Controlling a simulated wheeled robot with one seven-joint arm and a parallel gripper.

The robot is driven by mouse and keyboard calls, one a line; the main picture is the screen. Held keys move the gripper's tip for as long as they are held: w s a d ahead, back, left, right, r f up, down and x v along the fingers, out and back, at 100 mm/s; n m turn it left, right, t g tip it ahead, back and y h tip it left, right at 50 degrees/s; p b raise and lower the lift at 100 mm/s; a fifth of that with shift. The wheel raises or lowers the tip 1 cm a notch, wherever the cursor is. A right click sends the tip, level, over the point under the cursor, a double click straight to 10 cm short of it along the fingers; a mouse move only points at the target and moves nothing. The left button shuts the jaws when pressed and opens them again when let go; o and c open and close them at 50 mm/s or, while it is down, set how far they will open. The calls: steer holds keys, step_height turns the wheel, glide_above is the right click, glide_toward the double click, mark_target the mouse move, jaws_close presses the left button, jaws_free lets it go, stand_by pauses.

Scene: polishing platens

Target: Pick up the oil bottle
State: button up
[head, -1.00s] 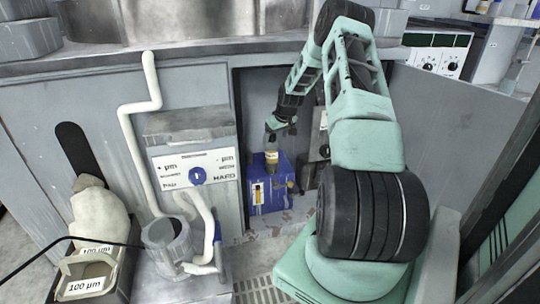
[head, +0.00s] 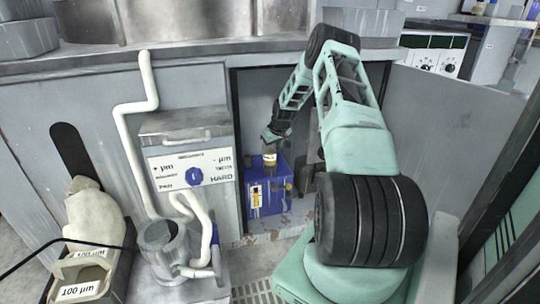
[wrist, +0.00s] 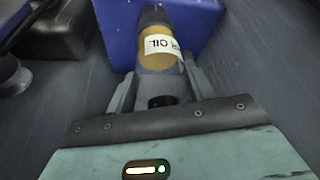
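The oil bottle (head: 269,159) is small and amber with a white label, and stands on a blue box (head: 265,198) inside the open cabinet. In the wrist view the bottle (wrist: 165,47) shows its "OIL" label and a dark end further away. My gripper (head: 270,138) is right at the bottle in the head view. In the wrist view my gripper (wrist: 159,72) is open, with one finger on each side of the bottle's near end. A gap shows between the fingers and the bottle; whether either touches it is unclear.
The cabinet's grey side walls and the counter edge (head: 200,48) above frame the opening. Dark equipment (head: 307,172) stands right of the blue box.

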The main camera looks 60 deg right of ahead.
steer(key=shift+c, duration=1.4)
steer(key=shift+r, duration=0.1)
